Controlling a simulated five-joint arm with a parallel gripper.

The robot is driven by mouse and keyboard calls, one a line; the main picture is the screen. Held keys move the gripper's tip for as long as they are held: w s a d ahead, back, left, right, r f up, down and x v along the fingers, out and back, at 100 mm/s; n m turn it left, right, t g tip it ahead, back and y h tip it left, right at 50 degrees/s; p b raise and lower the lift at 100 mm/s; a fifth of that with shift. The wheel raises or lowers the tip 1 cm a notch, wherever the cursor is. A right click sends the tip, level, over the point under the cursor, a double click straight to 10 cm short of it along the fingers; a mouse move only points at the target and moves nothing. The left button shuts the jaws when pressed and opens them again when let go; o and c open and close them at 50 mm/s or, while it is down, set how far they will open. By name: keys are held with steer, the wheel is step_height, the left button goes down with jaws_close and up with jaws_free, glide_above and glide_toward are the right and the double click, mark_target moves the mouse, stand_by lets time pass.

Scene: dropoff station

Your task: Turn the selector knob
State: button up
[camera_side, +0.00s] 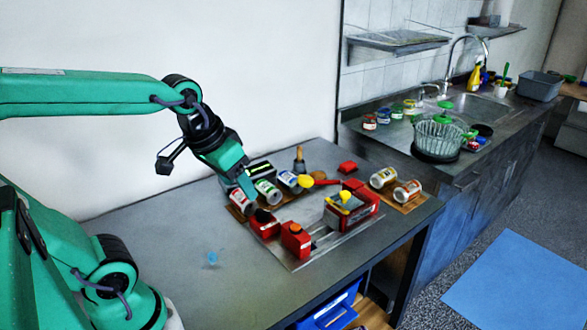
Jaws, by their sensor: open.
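My gripper (248,193) hangs from the green arm and points down at the left end of the objects on the grey table. It is open, low beside the white cans, and its fingertips are small in the picture; I cannot tell whether they touch anything. A yellow knob-like part (344,196) sits on a box between red blocks on a pale metal plate, right of my gripper. I cannot tell for sure that it is the selector knob. A red block with a dark top (264,223) and a red block with an orange top (295,240) stand at the plate's near left.
White cans (267,190) lie on a wooden board near my gripper. Two more cans (383,177) lie on a board at the right. A brown-handled tool (299,158) stands behind. The front left table is mostly clear.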

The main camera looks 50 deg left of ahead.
steer(key=w+a+f+n+g, duration=0.35)
steer(key=w+a, duration=0.25)
steer(key=w, duration=0.2)
steer(key=n+g, duration=0.1)
steer(key=n, duration=0.2)
glide_toward(263, 210)
steer(key=shift+s+f, duration=0.15)
steer(key=shift+f, duration=0.05)
steer(key=shift+a+f, duration=0.15)
steer(key=shift+f, duration=0.1)
steer(key=shift+f, duration=0.15)
steer(key=shift+f, duration=3.75)
steer(key=c, duration=1)
